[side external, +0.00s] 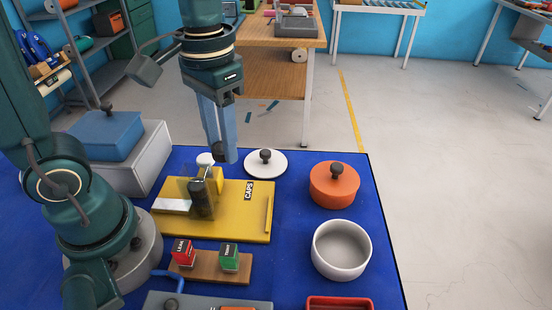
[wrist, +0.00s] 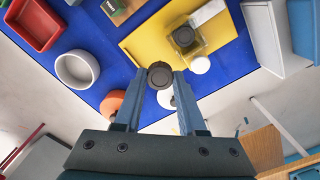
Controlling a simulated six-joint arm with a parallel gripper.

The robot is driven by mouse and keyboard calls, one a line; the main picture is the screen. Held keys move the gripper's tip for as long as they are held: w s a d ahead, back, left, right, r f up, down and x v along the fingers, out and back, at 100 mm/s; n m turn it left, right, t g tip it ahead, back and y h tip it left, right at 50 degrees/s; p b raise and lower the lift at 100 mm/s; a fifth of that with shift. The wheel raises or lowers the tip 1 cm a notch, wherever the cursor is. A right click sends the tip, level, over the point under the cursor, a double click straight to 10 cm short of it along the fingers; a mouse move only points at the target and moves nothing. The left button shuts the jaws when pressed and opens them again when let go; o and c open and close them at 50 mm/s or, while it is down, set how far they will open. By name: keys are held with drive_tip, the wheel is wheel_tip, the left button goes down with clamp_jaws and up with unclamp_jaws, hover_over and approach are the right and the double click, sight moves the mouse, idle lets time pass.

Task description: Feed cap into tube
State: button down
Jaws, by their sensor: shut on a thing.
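My gripper (wrist: 158,73) is shut on a dark round cap (wrist: 160,77), held between its fingertips in the wrist view. In the side view my gripper (side external: 222,158) is above the back edge of the yellow board (side external: 245,227), which is labelled CAPS; the held cap is hard to make out there. A clear tube (side external: 203,198) stands upright on the board, with something dark inside and a yellow part behind it. It also shows in the wrist view (wrist: 188,42), beyond the fingertips and to the right. The cap is apart from the tube.
A white piece (side external: 206,159) is beside the tube. A white lid (side external: 266,164), orange pot (side external: 334,185) and white bowl (side external: 341,250) stand right of the board. A wooden stand (side external: 210,267) with red and green blocks is in front. Grey and blue boxes (side external: 105,135) are left.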

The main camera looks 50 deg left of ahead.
drive_tip(key=s+a+r+n, duration=0.2)
drive_tip(key=s+a, duration=0.1)
drive_tip(key=s, duration=0.1)
drive_tip(key=shift+s+a+f, duration=0.1)
drive_tip(key=shift+f, duration=2.35)
drive_tip(key=shift+c, duration=2)
unclamp_jaws()
drive_tip(key=shift+o, duration=0.3)
drive_tip(key=o, duration=0.3)
drive_tip(key=shift+o, duration=0.2)
